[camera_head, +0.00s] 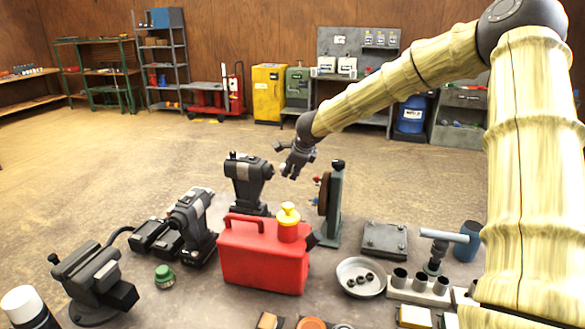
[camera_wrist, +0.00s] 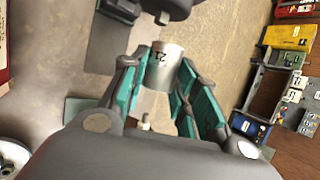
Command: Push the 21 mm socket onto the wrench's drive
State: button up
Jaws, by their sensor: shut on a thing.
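A silver-grey socket (camera_wrist: 165,66) marked 21 is between the green-padded fingers of my gripper (camera_wrist: 166,84) in the wrist view. My gripper is shut on it. I cannot tell for sure whether this is the wrench's drive.
A red fuel can (camera_head: 262,262) with a yellow cap stands below my gripper. A grey upright stand (camera_head: 336,205) is to its right. Farther right are a round dish (camera_head: 350,284), a block with dark sockets (camera_head: 421,296) and a blue cup (camera_head: 469,242).

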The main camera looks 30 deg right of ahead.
jog(key=shift+w+f+b, duration=0.15)
jog(key=shift+f+b, duration=0.15)
jog(key=shift+f, duration=0.35)
jog(key=shift+s+f+b, duration=0.2)
jog(key=shift+s+b, duration=0.3)
jog(key=shift+b, duration=0.15)
jog(key=shift+f+b, duration=0.2)
jog(key=shift+b, duration=0.1)
jog(key=shift+w+a+r+p, duration=0.1)
jog(key=shift+w+a+p, duration=0.05)
jog(key=shift+w+p, duration=0.15)
jog(key=shift+w+a+f, duration=0.25)
jog(key=shift+w, duration=0.2)
jog(key=shift+a+r, duration=0.15)
jog(key=shift+a, duration=0.05)
jog(key=shift+a+r+p, duration=0.1)
jog(key=shift+r+p, duration=0.05)
jog(key=shift+p, duration=0.45)
jog(key=shift+w+a+p, duration=0.6)
jog(key=shift+w+p, duration=0.1)
jog(key=shift+p, duration=0.05)
dwell(1.1)
